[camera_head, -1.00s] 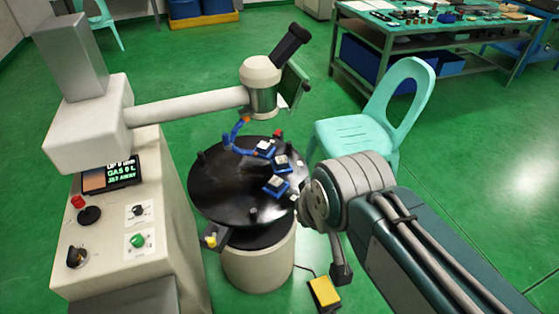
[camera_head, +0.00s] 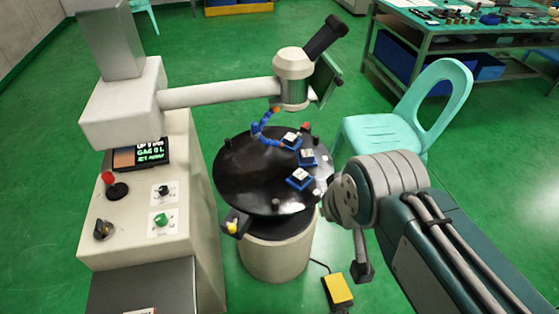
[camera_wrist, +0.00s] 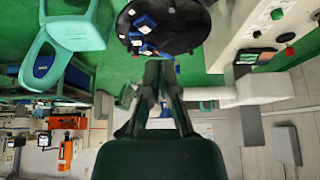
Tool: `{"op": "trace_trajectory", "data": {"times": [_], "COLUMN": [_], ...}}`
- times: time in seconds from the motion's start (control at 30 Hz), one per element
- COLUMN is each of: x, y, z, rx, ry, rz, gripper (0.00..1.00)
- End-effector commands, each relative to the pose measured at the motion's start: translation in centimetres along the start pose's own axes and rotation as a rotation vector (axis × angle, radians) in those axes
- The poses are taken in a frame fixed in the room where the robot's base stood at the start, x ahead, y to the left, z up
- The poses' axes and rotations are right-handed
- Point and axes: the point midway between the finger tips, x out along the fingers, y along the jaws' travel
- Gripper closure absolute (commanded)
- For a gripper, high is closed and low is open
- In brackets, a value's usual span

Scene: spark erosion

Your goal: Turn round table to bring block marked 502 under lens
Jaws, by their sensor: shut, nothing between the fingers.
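The black round table (camera_head: 240,170) stands on a pale drum, with three blue blocks with white tops near its right side: a rear block (camera_head: 291,141), a middle block (camera_head: 307,158) and a front block (camera_head: 300,179). Their markings are too small to read, so I cannot tell which is 502. The lens head (camera_head: 293,78) hangs from a pale arm above the table's rear. My gripper (camera_wrist: 159,72) is shut and empty in the wrist view, pointing toward the table (camera_wrist: 185,35); contact is unclear.
A control cabinet (camera_head: 140,215) with knobs stands left of the table. A blue hose (camera_head: 262,132) curves over the table's rear. Dark pegs stand around the tabletop. A mint chair (camera_head: 385,135) is behind my arm. A yellow pedal (camera_head: 338,290) lies on the floor at front.

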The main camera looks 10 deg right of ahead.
Motion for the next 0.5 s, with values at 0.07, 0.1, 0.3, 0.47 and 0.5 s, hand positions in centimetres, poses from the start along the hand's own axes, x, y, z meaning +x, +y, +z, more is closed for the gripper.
{"op": "trace_trajectory", "data": {"times": [0.07, 0.1, 0.3, 0.47, 0.5], "x": [0.0, 0.0, 0.0, 0.04, 0.15], "y": [0.0, 0.0, 0.0, -0.01, -0.03], "z": [0.0, 0.0, 0.0, -0.11, -0.35], "rx": [0.0, 0.0, 0.0, -0.001, -0.003], "ry": [0.0, 0.0, 0.0, -0.002, -0.006], "rz": [0.0, 0.0, 0.0, 0.0, -0.001], "gripper": [1.0, 1.0, 1.0, 0.64, 0.46]}}
